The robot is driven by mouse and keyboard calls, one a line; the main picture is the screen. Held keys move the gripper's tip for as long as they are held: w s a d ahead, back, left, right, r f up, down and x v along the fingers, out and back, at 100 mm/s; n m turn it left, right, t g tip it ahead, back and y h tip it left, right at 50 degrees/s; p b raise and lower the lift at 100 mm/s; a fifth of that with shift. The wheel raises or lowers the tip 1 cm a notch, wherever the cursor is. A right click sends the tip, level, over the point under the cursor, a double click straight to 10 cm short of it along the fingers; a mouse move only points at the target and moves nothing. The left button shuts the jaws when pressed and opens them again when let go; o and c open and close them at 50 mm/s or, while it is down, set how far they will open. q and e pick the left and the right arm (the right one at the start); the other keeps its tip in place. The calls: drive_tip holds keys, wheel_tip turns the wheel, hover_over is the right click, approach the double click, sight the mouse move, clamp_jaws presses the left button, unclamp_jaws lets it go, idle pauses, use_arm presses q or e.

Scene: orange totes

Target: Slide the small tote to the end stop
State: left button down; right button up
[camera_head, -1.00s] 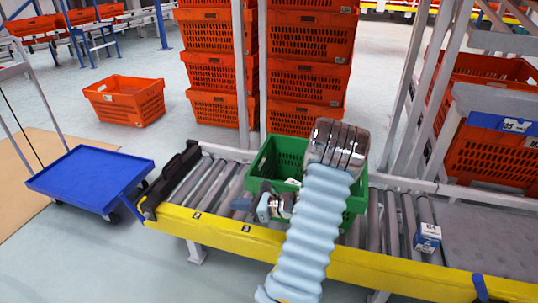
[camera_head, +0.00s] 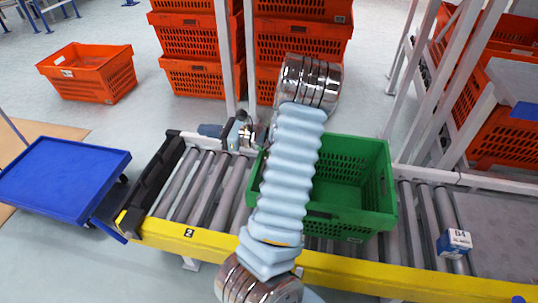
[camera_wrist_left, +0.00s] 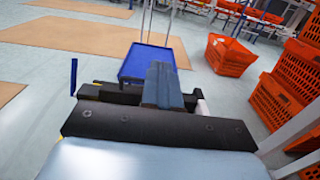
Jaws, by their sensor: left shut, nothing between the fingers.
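The small green tote (camera_head: 355,218) sits upright on the roller conveyor, partly hidden behind my left arm. The black end stop (camera_head: 152,183) crosses the conveyor's left end, with bare rollers between it and the tote. My left gripper (camera_head: 210,130) is shut and empty. It is near the conveyor's far edge, up and left of the tote, pointing left. I cannot tell whether it touches the tote. Its blue fingers are together in the left wrist view (camera_wrist_left: 163,82). My right gripper is in neither view.
A small white and blue box (camera_head: 455,243) lies on the conveyor to the right. A blue cart (camera_head: 62,178) stands left of the conveyor. Orange totes (camera_head: 200,80) are stacked behind it. A white upright post (camera_head: 224,60) stands close behind my left gripper.

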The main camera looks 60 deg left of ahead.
use_arm(q)
drive_tip(key=p+v, duration=0.1)
drive_tip(key=v, duration=1.8)
wheel_tip(320, 180, down, 10)
drive_tip(key=shift+d, duration=0.3)
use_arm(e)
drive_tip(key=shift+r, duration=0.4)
use_arm(q)
drive_tip(key=shift+w, duration=0.1)
